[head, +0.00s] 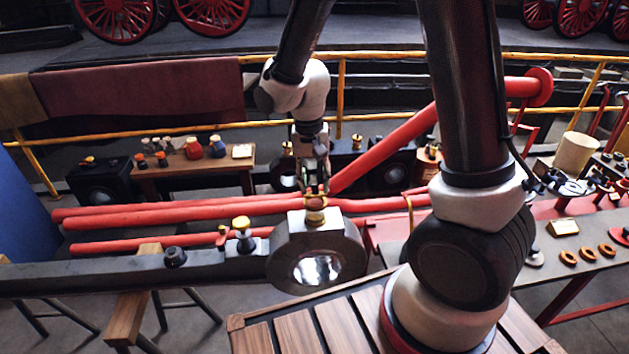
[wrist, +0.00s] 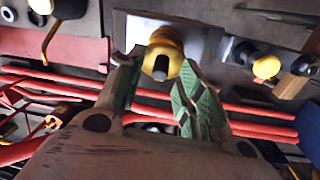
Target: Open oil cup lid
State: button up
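The brass oil cup (head: 316,212) stands upright on a pale block on top of the rod's big round end (head: 283,262) in the head view. In the wrist view its yellow top (wrist: 164,46) shows between the fingertips, with a dark slot on the side facing the camera. My gripper (head: 316,184) points down just above the cup. In the wrist view my gripper (wrist: 158,72) has its two green-padded fingers apart, one on each side of the cup. I cannot tell whether either finger touches it. The lid's hinge and position are not clear.
A second cup with a yellow knob (head: 241,223) stands left on the rod (head: 120,276), near a black knob (head: 176,257). Red pipes (head: 170,214) run behind. A wooden side table (head: 190,174) holds bottles. A bench (head: 585,268) with parts lies at right.

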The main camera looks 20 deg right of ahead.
jog(key=shift+f, duration=0.25)
jog(key=shift+c, duration=0.2)
